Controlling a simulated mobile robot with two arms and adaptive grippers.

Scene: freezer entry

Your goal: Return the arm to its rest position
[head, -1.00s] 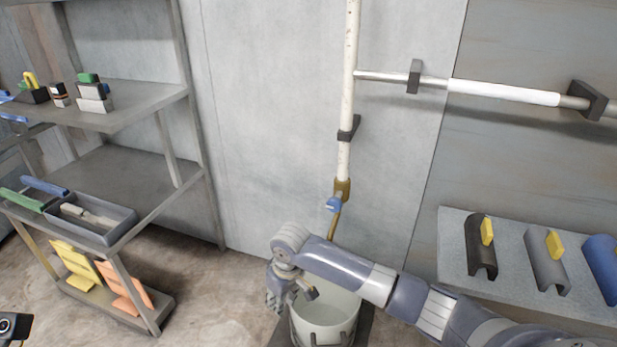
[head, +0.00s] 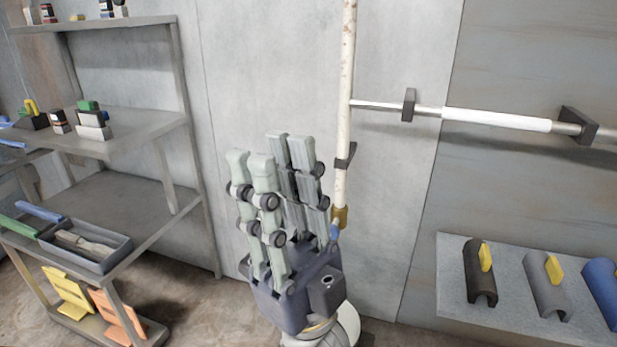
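My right gripper (head: 271,150) stands upright in the middle of the head view. Its long jointed fingers point up and are spread apart, with nothing between them. It is in front of the grey wall, just left of the vertical white pipe (head: 345,90), and covers part of the pipe's lower end. A blue piece (head: 334,232) at the pipe's lower end shows beside the gripper's palm. My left gripper is not in view.
A grey shelf unit (head: 150,125) with small boxes and a tray (head: 118,255) stands at left. A horizontal rail (head: 495,118) runs along the wall at right. Below it a ledge (head: 450,265) carries black, grey and blue curved pieces. The white bucket is hidden.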

